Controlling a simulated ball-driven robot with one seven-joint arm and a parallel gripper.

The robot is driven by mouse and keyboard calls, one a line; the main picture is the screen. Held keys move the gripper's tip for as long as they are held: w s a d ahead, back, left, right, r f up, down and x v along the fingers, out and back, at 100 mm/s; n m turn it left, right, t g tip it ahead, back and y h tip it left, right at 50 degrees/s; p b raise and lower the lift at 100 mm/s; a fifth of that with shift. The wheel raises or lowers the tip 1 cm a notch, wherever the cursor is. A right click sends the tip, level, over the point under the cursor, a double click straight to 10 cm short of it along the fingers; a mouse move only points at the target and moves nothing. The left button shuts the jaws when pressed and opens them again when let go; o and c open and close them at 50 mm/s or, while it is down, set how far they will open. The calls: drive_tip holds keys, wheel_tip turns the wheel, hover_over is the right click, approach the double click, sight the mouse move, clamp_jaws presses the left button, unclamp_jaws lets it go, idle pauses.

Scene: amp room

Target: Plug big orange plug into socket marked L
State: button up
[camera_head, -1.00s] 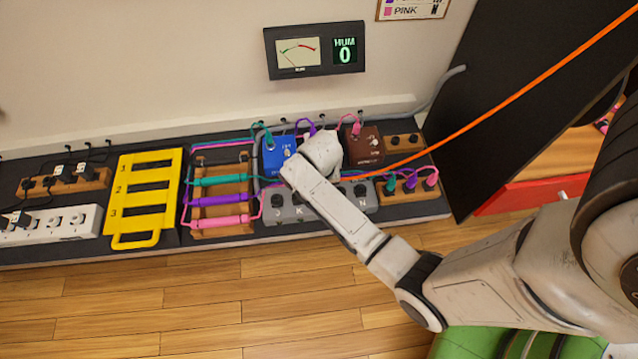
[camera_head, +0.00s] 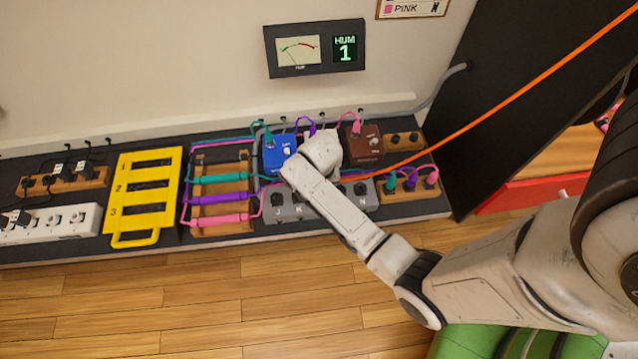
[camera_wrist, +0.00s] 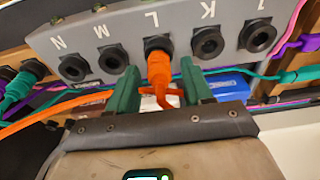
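The big orange plug (camera_wrist: 159,72) is seated upright in the socket marked L (camera_wrist: 158,44) on the grey socket box (camera_wrist: 185,27), as seen in the wrist view. My gripper (camera_wrist: 160,82) straddles the plug with its two green fingers. The plug's orange crosspiece spans between the fingers and appears to touch both. The plug's slim body stands clear of them. The orange cable (camera_wrist: 55,113) runs off to the left. In the head view my wrist hides the plug and socket L, while the grey box (camera_head: 357,194) and orange cable (camera_head: 472,117) show.
Sockets M (camera_wrist: 112,58) and K (camera_wrist: 207,43) flank L and are empty. A teal cable (camera_wrist: 245,74) and a blue box (camera_wrist: 228,86) lie close to the right finger. A hum meter (camera_head: 315,49) reads 1. Wooden floor (camera_head: 200,300) in front is clear.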

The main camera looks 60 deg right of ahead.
drive_tip(key=shift+o, duration=0.3)
wheel_tip(320, 180, up, 11)
drive_tip(key=s+a+p, duration=0.1)
drive_tip(key=p, duration=0.5)
drive_tip(key=shift+a+f, duration=0.15)
drive_tip(key=shift+f, duration=0.05)
drive_tip(key=s+a+r+n+y, duration=0.1)
drive_tip(key=s+a+r+n, duration=0.3)
drive_tip(key=s+a+n, duration=0.15)
drive_tip(key=s+a+r+n, duration=0.4)
drive_tip(key=s, duration=0.3)
wheel_tip(320, 180, up, 31)
drive_tip(key=p, duration=3.1)
drive_tip(key=shift+s+a, duration=0.15)
drive_tip(key=shift+a, duration=0.15)
drive_tip(key=shift+r+n, duration=0.1)
drive_tip(key=shift+n, duration=0.15)
